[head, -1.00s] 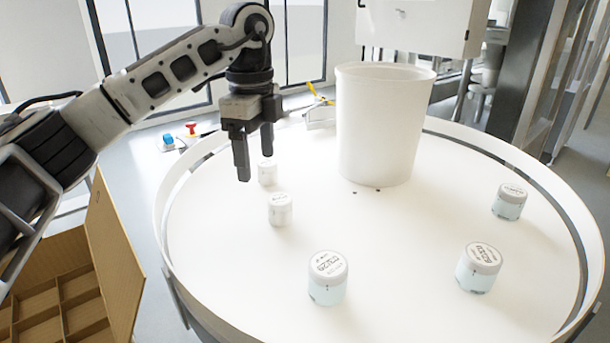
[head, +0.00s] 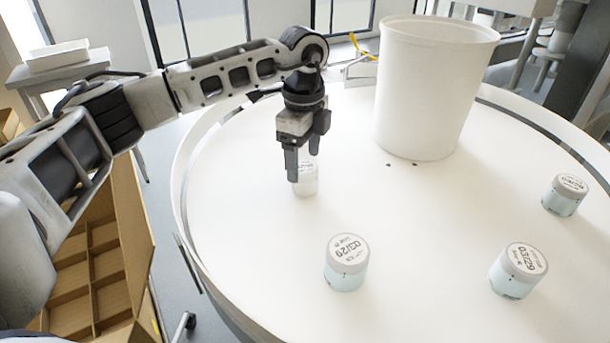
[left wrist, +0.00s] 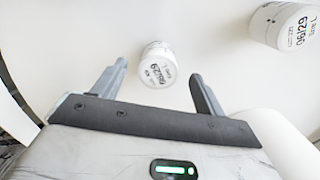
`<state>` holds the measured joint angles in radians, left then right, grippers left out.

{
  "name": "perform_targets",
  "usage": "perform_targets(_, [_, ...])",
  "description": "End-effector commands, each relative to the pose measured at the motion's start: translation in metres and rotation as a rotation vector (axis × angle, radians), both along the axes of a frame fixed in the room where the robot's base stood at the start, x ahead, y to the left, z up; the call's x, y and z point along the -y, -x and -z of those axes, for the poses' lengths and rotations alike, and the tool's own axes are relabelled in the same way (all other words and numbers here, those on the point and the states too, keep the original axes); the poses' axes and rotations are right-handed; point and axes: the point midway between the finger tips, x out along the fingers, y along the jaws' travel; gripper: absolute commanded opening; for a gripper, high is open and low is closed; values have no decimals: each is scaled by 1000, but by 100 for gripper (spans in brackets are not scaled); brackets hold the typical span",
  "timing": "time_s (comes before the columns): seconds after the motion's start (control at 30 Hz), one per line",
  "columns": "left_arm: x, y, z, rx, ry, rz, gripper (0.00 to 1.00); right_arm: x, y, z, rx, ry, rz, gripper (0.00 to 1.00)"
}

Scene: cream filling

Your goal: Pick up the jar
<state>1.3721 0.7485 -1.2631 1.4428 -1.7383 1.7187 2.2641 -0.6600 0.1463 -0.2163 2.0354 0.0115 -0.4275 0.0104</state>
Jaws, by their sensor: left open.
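My left gripper (head: 304,162) points down over the round white table, open and empty. A small white jar (head: 306,182) with a printed lid stands just behind and below its fingers, partly hidden by them in the head view. In the left wrist view this jar (left wrist: 158,66) shows between and beyond the two fingertips, and neither finger visibly touches it. Another jar (left wrist: 283,25) is at the top right of that view. Three more jars with grey printed lids stand on the table: one at front centre (head: 346,262), one at front right (head: 518,270) and one at far right (head: 565,195). My right gripper is not in view.
The round table (head: 430,225) has a raised rim. A tall white cylinder (head: 432,90) stands at its middle. A cardboard box (head: 95,265) with compartments is at the lower left, beside the table. The tabletop between the front jars is clear.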

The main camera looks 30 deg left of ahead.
Motion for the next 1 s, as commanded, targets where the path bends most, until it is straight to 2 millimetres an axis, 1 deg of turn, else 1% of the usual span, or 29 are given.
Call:
perform_targets(0.03, [0, 2, 6, -5, -2, 0, 72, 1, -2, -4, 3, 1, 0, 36])
perform_targets(0.13, [1, 3, 21, -5, -3, -1, 72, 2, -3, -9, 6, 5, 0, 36])
perform_targets(0.2, [1, 3, 32, -5, -2, -1, 72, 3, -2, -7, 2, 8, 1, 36])
perform_targets(0.3, [1, 3, 42, -3, -1, -1, 72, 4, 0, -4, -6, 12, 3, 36])
perform_targets(0.4, [1, 2, 47, -2, -2, 0, 72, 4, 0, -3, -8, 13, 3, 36])
perform_targets(0.57, [1, 2, 47, -1, -2, 0, 72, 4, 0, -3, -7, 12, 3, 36])
perform_targets(0.6, [1, 2, 47, -1, -2, 0, 70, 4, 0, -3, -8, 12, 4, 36])
perform_targets(0.67, [1, 2, 47, -1, -1, 0, 53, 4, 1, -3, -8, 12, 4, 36])
perform_targets(0.7, [1, 2, 47, -1, -1, 0, 42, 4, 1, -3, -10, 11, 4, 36])
perform_targets(0.77, [1, 2, 47, -1, -1, 0, 25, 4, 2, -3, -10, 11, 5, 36])
perform_targets(0.8, [1, 2, 47, -1, -1, 0, 22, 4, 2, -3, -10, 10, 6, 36])
perform_targets(1.0, [2, 2, 46, -1, -1, 0, 22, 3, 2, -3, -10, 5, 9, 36])
